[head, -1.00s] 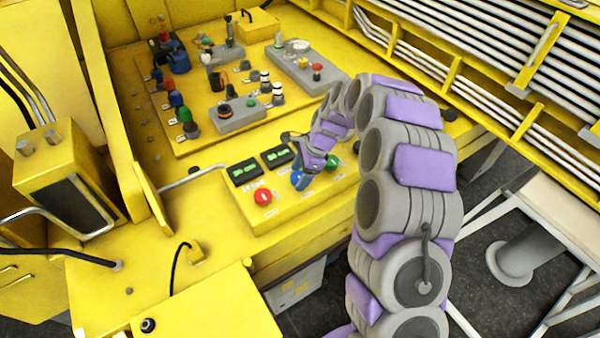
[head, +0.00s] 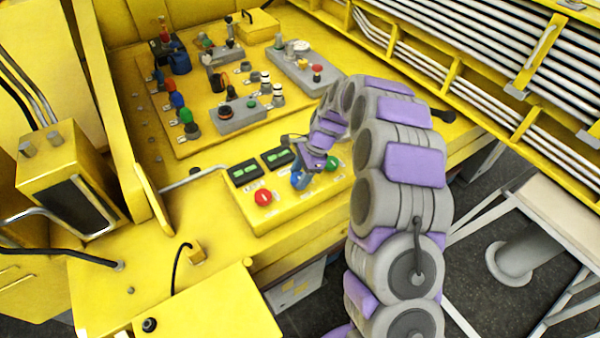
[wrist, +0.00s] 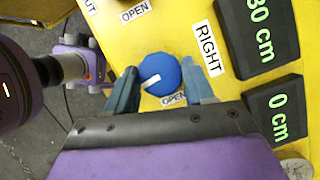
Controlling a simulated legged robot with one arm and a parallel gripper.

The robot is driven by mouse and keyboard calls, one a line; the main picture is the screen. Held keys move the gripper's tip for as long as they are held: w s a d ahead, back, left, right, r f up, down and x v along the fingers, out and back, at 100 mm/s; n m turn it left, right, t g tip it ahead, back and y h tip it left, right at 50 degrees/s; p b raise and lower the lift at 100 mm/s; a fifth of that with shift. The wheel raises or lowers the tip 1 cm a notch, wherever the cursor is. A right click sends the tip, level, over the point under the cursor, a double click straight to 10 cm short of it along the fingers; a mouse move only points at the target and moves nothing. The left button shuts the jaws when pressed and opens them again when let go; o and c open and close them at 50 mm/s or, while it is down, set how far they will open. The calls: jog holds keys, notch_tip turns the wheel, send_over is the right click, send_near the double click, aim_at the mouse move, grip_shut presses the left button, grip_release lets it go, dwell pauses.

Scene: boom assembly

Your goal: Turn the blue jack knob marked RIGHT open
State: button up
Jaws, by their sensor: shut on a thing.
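The blue jack knob (wrist: 161,74) has a white pointer line and sits on the yellow panel, beside a RIGHT label (wrist: 207,48) and above an OPEN label (wrist: 173,99) in the wrist view. My gripper (wrist: 162,84) is shut on the knob, with one finger on each side of it. The white line slants toward the lower left in the wrist view. In the head view the knob (head: 298,180) shows only in part under my gripper (head: 303,172).
Two dark displays read 30 cm (wrist: 262,33) and 0 cm (wrist: 277,111) in the wrist view. A red knob (head: 263,198) and a green knob (head: 332,163) flank the blue one. Behind stands a panel crowded with several knobs and switches (head: 215,90).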

jog(key=n+g+h+p, duration=0.1)
jog(key=n, duration=0.3)
jog(key=shift+w+r+p, duration=0.1)
jog(key=shift+w+p, duration=0.1)
jog(key=shift+p, duration=0.15)
jog(key=n, duration=0.2)
jog(key=n+g+h+p, duration=0.1)
jog(key=n, duration=0.2)
jog(key=shift+w+a, duration=0.15)
jog(key=n+h+p, duration=0.1)
jog(key=n+h, duration=0.1)
jog(key=n, duration=0.2)
jog(key=shift+a+g, duration=0.1)
jog(key=shift+g, duration=0.3)
jog(key=shift+a+n+h, duration=0.1)
jog(key=shift+n+h, duration=0.5)
jog(key=shift+n, duration=1.1)
jog(key=o, duration=1)
jog(key=shift+a, duration=0.1)
